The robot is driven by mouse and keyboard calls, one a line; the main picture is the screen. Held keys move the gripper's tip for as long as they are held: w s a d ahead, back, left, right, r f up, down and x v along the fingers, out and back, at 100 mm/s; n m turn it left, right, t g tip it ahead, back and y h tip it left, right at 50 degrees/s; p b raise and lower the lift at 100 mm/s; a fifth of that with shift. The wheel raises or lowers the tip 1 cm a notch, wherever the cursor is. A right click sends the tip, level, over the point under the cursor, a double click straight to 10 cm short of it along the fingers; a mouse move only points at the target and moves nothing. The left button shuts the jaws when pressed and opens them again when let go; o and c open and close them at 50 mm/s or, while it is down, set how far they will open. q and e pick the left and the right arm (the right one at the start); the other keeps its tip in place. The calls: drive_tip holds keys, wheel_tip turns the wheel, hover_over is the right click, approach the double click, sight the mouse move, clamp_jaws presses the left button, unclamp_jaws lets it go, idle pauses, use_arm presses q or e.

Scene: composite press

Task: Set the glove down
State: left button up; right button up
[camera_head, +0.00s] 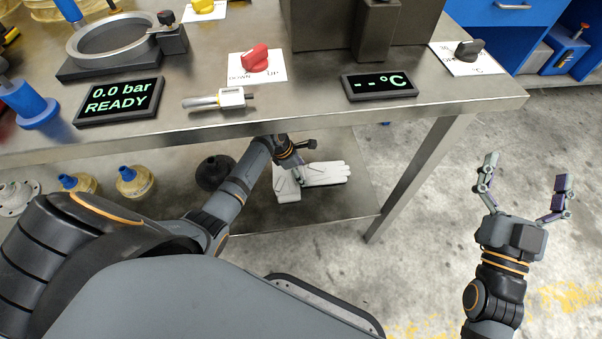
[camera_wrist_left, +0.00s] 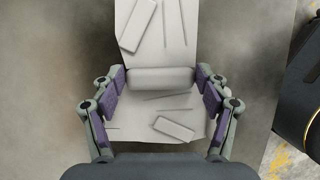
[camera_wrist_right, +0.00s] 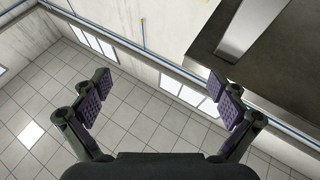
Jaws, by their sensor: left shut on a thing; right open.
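White gloves (camera_head: 325,173) lie on the lower shelf (camera_head: 345,205) under the steel table, near its right end. In the left wrist view a pale glove (camera_wrist_left: 165,80) fills the space between the fingers and extends up the picture. My left gripper (camera_head: 297,165) reaches under the tabletop to the gloves. It is shut on the glove, with the finger pads at both sides of its cuff in the left wrist view (camera_wrist_left: 160,95). How much of the glove touches the shelf is hard to tell. My right gripper (camera_head: 524,183) is open and empty, right of the table over the floor.
The tabletop edge (camera_head: 400,112) passes above my left forearm, and a table leg (camera_head: 417,180) stands right of the gloves.

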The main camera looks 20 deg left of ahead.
use_arm(q)
drive_tip(key=shift+f+b, duration=0.3)
drive_tip(key=shift+f, duration=0.1)
drive_tip(key=shift+c, duration=0.5)
drive_tip(key=shift+s+f, duration=0.1)
drive_tip(key=shift+s, duration=0.05)
drive_tip(key=o, duration=0.8)
drive_tip(key=shift+o, duration=1.3)
drive_tip(key=shift+f, duration=0.15)
drive_tip(key=shift+o, duration=0.8)
use_arm(e)
wheel_tip(320, 180, up, 6)
drive_tip(key=s+t, duration=0.3)
drive_tip(key=shift+n+y, duration=0.4)
use_arm(q)
drive_tip(key=shift+r, duration=0.2)
use_arm(e)
drive_tip(key=shift+w+a, duration=0.1)
